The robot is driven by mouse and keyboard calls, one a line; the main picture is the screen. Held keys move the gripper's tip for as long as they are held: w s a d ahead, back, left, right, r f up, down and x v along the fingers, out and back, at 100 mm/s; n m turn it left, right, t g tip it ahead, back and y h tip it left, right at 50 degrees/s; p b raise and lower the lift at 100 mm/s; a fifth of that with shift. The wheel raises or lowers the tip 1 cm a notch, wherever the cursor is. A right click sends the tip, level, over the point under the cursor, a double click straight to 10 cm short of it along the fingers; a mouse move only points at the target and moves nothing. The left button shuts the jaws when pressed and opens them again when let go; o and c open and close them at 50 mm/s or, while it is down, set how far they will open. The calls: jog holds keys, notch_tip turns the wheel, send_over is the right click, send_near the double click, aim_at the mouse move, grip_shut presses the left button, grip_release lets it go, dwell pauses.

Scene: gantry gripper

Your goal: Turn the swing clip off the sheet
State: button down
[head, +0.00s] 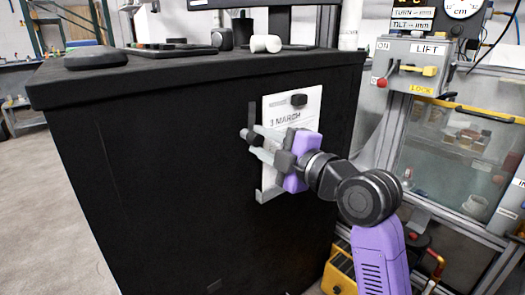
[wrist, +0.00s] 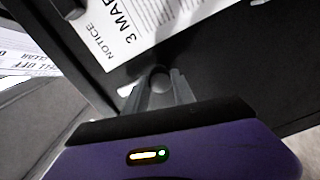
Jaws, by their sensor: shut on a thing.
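The white notice sheet (head: 285,108), with "3 MARCH" printed on it, is upright on the side of the black cabinet. The swing clip (head: 252,113) looks like a narrow dark bar, standing about upright just left of the sheet's left edge. In the wrist view the knob (wrist: 160,73) sits between the fingertips, beside the sheet (wrist: 125,30). How the knob joins the bar is partly hidden by the fingers.
A dark block (head: 299,100) is on the sheet's upper right. A light bracket (head: 265,196) is at its lower left corner. The black cabinet (head: 130,170) fills the middle. A lift control box (head: 415,65) and a yellow crate (head: 340,277) are on the right.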

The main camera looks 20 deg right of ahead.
jog(key=shift+n, duration=0.5)
jog(key=shift+f, duration=0.1)
jog(key=c, duration=1.1)
grip_release()
jog(key=shift+o, duration=0.2)
jog(key=shift+s, duration=0.1)
jog(key=v, duration=0.7)
jog(key=shift+s, duration=0.3)
jog(key=shift+d, duration=0.1)
